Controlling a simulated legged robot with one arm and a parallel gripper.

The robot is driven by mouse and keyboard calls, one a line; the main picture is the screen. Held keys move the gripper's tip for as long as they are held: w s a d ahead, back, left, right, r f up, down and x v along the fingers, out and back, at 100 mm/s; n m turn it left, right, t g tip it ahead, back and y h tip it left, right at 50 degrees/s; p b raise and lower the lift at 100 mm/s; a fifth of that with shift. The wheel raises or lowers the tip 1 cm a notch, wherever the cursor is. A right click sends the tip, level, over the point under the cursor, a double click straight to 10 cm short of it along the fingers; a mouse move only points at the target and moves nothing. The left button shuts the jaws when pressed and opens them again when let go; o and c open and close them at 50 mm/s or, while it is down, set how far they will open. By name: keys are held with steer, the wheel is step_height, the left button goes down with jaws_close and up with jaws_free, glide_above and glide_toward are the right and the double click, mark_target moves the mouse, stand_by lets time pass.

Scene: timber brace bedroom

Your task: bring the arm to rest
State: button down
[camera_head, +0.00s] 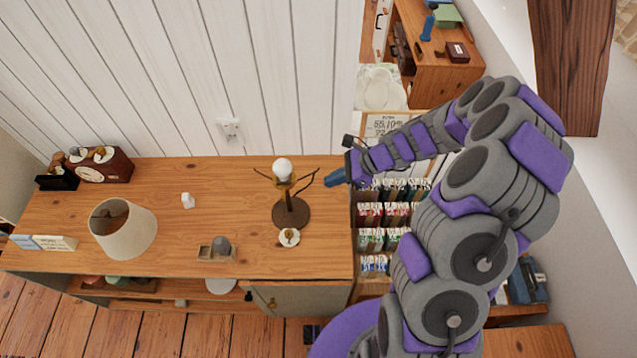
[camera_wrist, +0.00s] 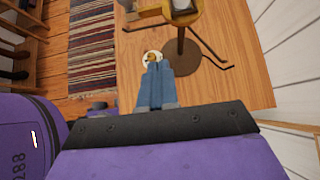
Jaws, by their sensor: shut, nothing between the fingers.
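My gripper (camera_head: 336,178) is at the end of my grey and purple arm, which reaches in from the right in the head view. Its blue fingers are together and empty, just right of a lamp base (camera_head: 290,212) with a white bulb (camera_head: 282,168) and thin bent arms. In the wrist view the shut fingers (camera_wrist: 155,85) point toward a small white round piece with a gold centre (camera_wrist: 152,57). The dark lamp base (camera_wrist: 182,60) stands right beside them in that view. I cannot tell how high the fingers are above the wooden cabinet top (camera_head: 160,220).
A cream lampshade (camera_head: 124,230), a clock (camera_head: 102,166), a small white bottle (camera_head: 188,200) and a small wooden tray (camera_head: 206,253) are on the cabinet. A rack of coloured packets (camera_head: 380,215) stands right of it. A striped rug (camera_wrist: 92,45) lies on the floor.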

steer(key=shift+d+r, duration=0.2)
steer(key=shift+r, duration=0.45)
steer(key=shift+d+r, duration=0.2)
steer(key=shift+r, duration=0.4)
